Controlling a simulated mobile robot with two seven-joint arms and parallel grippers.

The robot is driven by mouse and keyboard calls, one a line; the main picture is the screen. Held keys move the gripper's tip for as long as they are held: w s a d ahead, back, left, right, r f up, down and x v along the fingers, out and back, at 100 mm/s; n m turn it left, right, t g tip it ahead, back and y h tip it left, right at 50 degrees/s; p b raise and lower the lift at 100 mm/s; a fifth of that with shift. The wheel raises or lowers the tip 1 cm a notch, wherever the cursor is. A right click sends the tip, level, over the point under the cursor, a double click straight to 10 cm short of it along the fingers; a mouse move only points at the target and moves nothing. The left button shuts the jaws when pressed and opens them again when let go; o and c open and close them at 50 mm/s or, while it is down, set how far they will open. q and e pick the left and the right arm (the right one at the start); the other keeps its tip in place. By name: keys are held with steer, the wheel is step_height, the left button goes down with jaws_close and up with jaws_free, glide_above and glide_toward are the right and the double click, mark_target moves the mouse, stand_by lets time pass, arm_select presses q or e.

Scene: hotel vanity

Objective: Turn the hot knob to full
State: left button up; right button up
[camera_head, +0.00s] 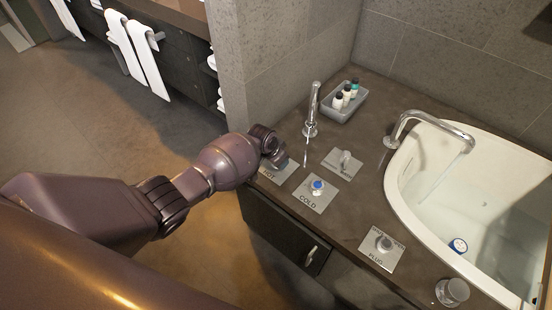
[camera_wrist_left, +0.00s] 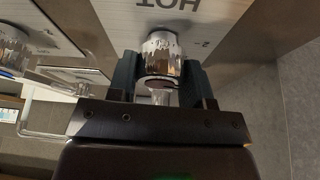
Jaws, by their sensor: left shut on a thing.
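The hot plate (camera_head: 268,175) lies at the left end of the row of control plates on the dark counter. My left gripper (camera_head: 279,158) is over it and hides the hot knob in the head view. In the left wrist view the chrome hot knob (camera_wrist_left: 160,52) stands on the metal plate (camera_wrist_left: 208,17) marked HOT, which appears upside down. The fingers of my left gripper (camera_wrist_left: 160,78) are on both sides of the knob, shut on it. The knob's turn setting cannot be read. My right gripper is not in view.
The cold knob (camera_head: 317,186), a lever plate (camera_head: 343,163) and the plug knob (camera_head: 384,243) are close by. A hand shower (camera_head: 311,110), a tray of bottles (camera_head: 358,104) and a curved spout (camera_head: 410,122) stand behind. The white tub (camera_head: 402,190) is right; a wall corner (camera_head: 236,75) is behind my arm.

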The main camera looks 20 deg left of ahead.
arm_select(q)
steer(key=shift+d+r+n+y+p, duration=0.15)
steer(key=shift+n+y+p, duration=0.15)
steer(key=shift+n, duration=0.5)
steer(key=shift+n+p, duration=0.3)
steer(key=shift+n, duration=0.4)
steer(key=shift+y, duration=0.3)
steer(key=shift+n, duration=0.3)
steer(key=shift+f, duration=0.2)
steer(key=o, duration=0.9)
steer(key=shift+r, duration=0.15)
